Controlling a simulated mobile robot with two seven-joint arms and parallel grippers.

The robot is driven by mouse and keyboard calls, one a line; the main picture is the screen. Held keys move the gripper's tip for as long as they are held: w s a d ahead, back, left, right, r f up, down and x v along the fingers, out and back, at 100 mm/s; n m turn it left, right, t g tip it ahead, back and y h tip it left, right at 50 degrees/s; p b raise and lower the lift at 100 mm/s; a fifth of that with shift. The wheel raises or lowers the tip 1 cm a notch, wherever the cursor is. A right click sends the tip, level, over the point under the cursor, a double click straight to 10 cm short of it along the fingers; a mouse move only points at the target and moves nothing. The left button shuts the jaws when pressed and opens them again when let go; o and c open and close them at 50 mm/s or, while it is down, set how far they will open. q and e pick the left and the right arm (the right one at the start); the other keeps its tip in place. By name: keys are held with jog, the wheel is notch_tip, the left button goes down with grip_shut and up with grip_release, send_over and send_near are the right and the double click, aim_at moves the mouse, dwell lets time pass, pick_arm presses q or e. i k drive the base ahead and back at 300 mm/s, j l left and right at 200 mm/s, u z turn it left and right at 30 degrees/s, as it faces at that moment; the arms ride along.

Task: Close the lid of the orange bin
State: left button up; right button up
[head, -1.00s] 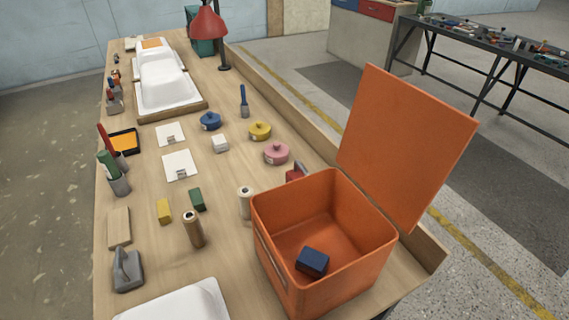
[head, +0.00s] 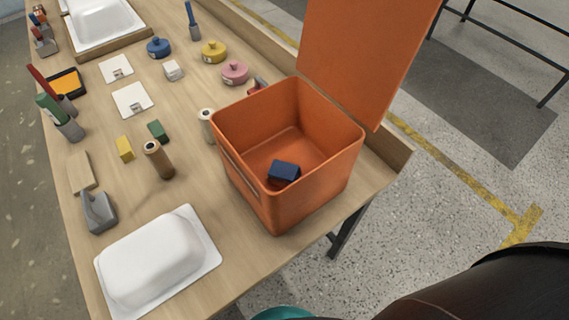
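The orange bin (head: 288,205) stands on the right side of the wooden table, near its front right corner. Its lid (head: 362,60) is hinged at the bin's right rear side and stands open, tilted back; the top of the lid is cut off by the frame. A dark blue block (head: 284,172) lies on the bin's floor. Neither of my grippers shows in the head view. A dark, rounded shape, which I take to be part of my arm, fills the lower right corner.
A white tub shell (head: 158,262) lies at the table's (head: 190,195) near edge, left of the bin. A brown spool (head: 159,160), a pale spool (head: 206,125) and a pink pot (head: 235,72) stand close to the bin's left and rear. Open floor lies right of the table.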

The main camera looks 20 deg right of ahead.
aim_at(360, 53)
jog(key=k, duration=0.35)
jog(key=k+u, duration=0.15)
jog(key=u, duration=0.35)
jog(key=k+j+u, duration=0.1)
jog(key=u, duration=0.35)
jog(key=l+u, duration=0.25)
jog(key=l, duration=0.2)
jog(key=l+u, duration=0.25)
jog(key=l, duration=0.25)
jog(key=k+l+u, duration=0.2)
jog(key=l, duration=0.2)
jog(key=k+l, duration=0.1)
jog(key=l, duration=0.55)
jog(key=k+l, duration=0.1)
jog(key=l, duration=0.55)
jog(key=k+l, duration=0.1)
jog(key=l, duration=0.55)
jog(key=k+u, duration=0.15)
jog(key=i+j, duration=0.05)
